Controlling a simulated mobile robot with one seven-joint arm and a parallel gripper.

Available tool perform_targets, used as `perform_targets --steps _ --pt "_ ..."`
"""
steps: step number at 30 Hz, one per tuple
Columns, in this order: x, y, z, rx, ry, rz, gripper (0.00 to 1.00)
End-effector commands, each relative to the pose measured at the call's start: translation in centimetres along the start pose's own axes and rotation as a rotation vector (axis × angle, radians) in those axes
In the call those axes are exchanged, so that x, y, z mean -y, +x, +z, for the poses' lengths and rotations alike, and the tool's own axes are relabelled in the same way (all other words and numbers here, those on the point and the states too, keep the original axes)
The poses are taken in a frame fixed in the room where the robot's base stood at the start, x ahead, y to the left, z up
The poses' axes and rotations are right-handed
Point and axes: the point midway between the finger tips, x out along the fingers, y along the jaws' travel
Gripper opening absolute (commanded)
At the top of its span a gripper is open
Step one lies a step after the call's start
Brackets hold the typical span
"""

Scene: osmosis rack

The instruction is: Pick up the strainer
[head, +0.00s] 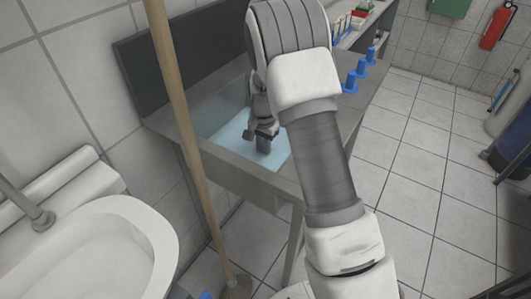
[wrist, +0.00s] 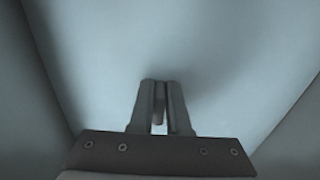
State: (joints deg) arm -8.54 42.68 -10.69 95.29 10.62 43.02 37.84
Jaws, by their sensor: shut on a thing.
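My gripper (head: 261,136) reaches down into the sink basin (head: 225,105) in the head view. In the wrist view my gripper (wrist: 161,88) has its two fingers close together, shut on a narrow grey piece, which I take to be the strainer (wrist: 158,112). Only a thin part of it shows between the fingers, so its full shape is hidden. In the head view a dark stub shows at the fingers, but I cannot tell finger from strainer there. The pale basin floor lies beyond the fingertips.
The basin walls rise around my gripper. A wooden pole (head: 180,100) stands in front of the sink's left side. A white washbasin (head: 105,245) is at the lower left. Several blue pieces (head: 362,68) stand on the counter to the right. Tiled floor (head: 425,150) is open at right.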

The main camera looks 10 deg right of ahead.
Motion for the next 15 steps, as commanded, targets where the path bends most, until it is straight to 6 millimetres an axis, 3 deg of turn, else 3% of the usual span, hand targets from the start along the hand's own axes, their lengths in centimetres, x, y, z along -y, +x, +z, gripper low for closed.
perform_targets --steps 8,15 --pt "0.1 -0.9 0.0 -0.001 0.000 -0.002 0.00" --pt "0.1 -5.6 0.0 -0.002 0.000 -0.003 0.00"
